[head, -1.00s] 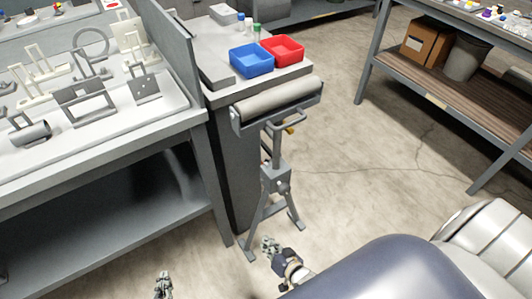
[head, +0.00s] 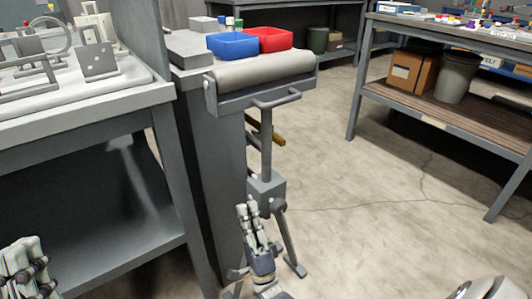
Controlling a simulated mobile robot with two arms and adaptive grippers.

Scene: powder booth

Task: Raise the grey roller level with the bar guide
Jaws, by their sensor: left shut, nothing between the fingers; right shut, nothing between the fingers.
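The grey roller (head: 262,70) lies across a grey cradle on top of a roller stand. A handle bar (head: 277,101) sticks out below it, and the post (head: 266,145) runs down into a block (head: 263,187) above splayed legs. My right gripper (head: 246,205) is shut and empty, pointing up in front of the stand's lower part and hiding some of it. I cannot tell whether it touches the stand. My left gripper (head: 22,255) is shut and empty at the lower left, apart from the stand. I cannot pick out the bar guide with certainty.
A bench with blue (head: 232,46) and red (head: 272,39) bins stands directly behind the roller. A table with metal parts (head: 65,97) is at left. Concrete floor (head: 370,195) is open at right, before a shelved bench (head: 440,107).

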